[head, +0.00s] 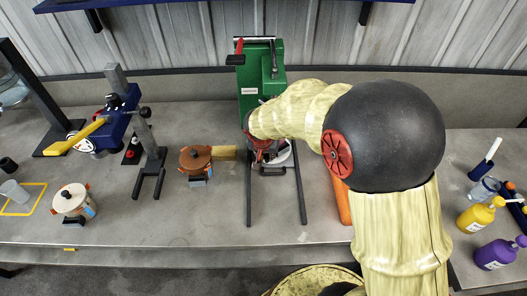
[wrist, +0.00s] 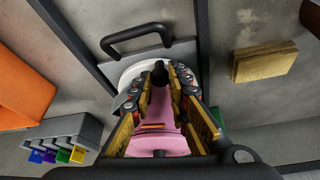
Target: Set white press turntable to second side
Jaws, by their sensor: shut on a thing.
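A green press (head: 262,80) stands at the back middle of the bench on two long black legs. A white round part, seemingly the turntable (head: 282,158), shows low at its front, mostly hidden by my arm. In the wrist view the white disc (wrist: 128,74) lies beyond my fingers, with a black bar handle (wrist: 137,36) above it. My gripper (wrist: 158,78) is shut on a small black knob (wrist: 157,70) over the disc. A pink surface (wrist: 158,135) shows between the fingers. In the head view my gripper (head: 266,150) is at the front of the press.
A copper-lidded pot (head: 195,158) and a tan block (head: 224,153) stand left of the press. Further left are a blue press (head: 122,105) and a white-lidded pot (head: 72,198). An orange bar (head: 343,205) lies right. Yellow (head: 478,216) and purple bottles (head: 498,254) stand far right.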

